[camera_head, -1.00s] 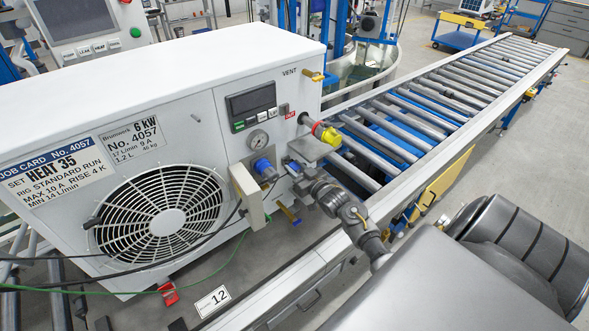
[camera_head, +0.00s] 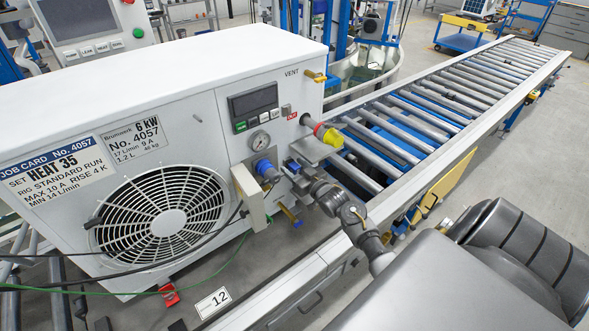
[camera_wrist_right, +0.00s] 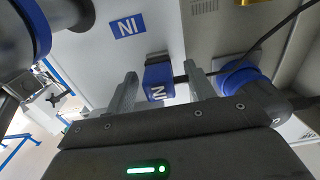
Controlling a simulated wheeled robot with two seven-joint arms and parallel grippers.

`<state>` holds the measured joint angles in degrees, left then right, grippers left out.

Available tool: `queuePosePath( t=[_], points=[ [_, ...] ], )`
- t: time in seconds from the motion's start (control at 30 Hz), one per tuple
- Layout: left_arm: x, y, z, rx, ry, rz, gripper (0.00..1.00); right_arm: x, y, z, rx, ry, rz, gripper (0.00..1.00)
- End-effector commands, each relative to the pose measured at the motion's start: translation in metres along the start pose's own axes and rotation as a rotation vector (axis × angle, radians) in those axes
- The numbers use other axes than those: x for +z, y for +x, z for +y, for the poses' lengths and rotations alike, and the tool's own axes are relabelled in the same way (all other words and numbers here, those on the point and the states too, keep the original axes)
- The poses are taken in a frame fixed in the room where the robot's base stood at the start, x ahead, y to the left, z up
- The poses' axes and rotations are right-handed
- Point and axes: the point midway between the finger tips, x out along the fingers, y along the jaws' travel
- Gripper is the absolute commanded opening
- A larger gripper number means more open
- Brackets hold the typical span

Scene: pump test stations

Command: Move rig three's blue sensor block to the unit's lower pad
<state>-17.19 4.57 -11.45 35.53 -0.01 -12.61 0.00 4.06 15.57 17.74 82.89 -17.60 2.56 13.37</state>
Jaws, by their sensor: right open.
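The blue sensor block (camera_wrist_right: 158,80), marked IN, shows on the white panel in the right wrist view, with a black cable at its side. My right gripper (camera_wrist_right: 161,72) is open, one finger on each side of the block; contact cannot be told. In the head view my right gripper (camera_head: 297,170) is at the front of the white unit (camera_head: 200,90), right of a blue-collared port (camera_head: 265,168). A flat blue plate (camera_wrist_right: 127,25) marked IN is on the panel near the block. Whether it is the lower pad cannot be told. My left gripper is not in view.
The port's blue collar (camera_wrist_right: 240,80) is close beside the right finger in the wrist view. A red and yellow coupling (camera_head: 328,134) sticks out above my gripper in the head view. A small pale box (camera_head: 248,193) and cables are left of it. A roller conveyor (camera_head: 440,100) runs behind.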

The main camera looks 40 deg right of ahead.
Motion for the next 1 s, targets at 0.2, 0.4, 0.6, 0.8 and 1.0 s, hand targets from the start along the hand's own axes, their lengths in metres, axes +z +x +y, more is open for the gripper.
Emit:
queuePosePath(
  t=[0.2,0.4,0.6,0.8,1.0],
  points=[
    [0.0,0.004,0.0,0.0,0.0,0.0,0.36,0.003,-0.011,0.0,0.0,-0.001,-0.002,0.54],
    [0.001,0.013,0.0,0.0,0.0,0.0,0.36,0.004,-0.047,0.0,0.0,-0.002,-0.002,0.54],
    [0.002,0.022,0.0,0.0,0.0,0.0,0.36,0.003,-0.083,0.0,0.0,-0.001,-0.002,0.54],
    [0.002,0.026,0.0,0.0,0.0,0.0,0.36,0.002,-0.104,0.0,0.0,0.0,-0.001,0.54],
    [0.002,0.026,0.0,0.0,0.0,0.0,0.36,0.0,-0.108,0.0,0.0,0.001,0.0,0.54]
  ],
)
